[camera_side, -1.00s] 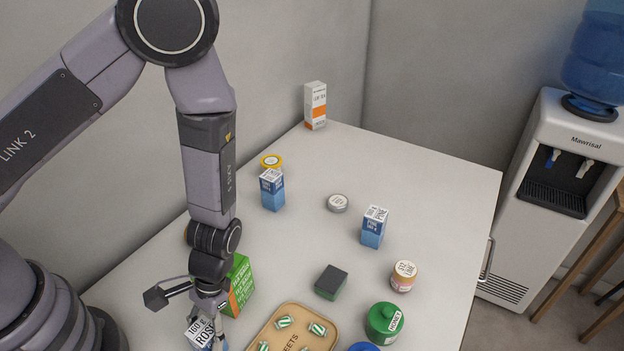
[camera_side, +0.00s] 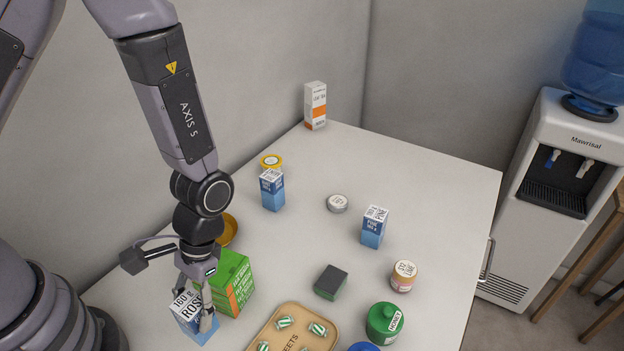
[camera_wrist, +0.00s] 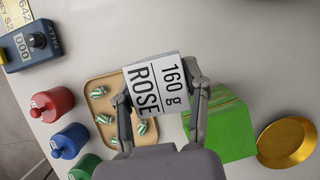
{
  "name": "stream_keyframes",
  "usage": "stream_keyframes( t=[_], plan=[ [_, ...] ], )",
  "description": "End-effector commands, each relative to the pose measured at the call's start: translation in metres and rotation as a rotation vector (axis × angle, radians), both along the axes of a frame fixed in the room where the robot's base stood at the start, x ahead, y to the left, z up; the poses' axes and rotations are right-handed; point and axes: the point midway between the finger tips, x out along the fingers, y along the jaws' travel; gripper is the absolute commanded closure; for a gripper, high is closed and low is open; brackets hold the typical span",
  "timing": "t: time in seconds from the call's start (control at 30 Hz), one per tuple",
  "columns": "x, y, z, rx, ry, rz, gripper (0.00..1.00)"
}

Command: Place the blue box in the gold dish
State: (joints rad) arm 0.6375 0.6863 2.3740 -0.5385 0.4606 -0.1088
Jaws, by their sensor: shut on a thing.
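A blue-and-white box labelled "160 g ROSE" (camera_side: 190,321) is held in my gripper (camera_side: 203,308), at the lower left of the side view. My gripper's fingers are closed on its two sides. In the wrist view the box's white labelled top (camera_wrist: 156,84) sits between the fingers. The round gold dish (camera_side: 229,232) is partly hidden behind my wrist in the side view. It shows at the right edge of the wrist view (camera_wrist: 287,142), apart from the box and beyond the green box.
A tall green box (camera_side: 236,284) stands right beside my gripper, between the held box and the gold dish. A tan sweets tray (camera_side: 284,312) lies to the right. Other blue boxes (camera_side: 272,190) (camera_side: 373,228) stand farther back. The table's middle has free room.

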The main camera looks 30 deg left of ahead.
Motion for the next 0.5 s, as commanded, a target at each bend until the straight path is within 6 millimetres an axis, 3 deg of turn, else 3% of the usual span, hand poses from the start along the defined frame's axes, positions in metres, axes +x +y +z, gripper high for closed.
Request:
stream_keyframes(
  t=[0.43,0.5],
  plan=[
    [0.001,-0.001,0.067,-0.004,-0.006,0.0,0.96],
    [0.009,0.003,0.068,0.001,-0.004,0.057,0.96]
  ],
)
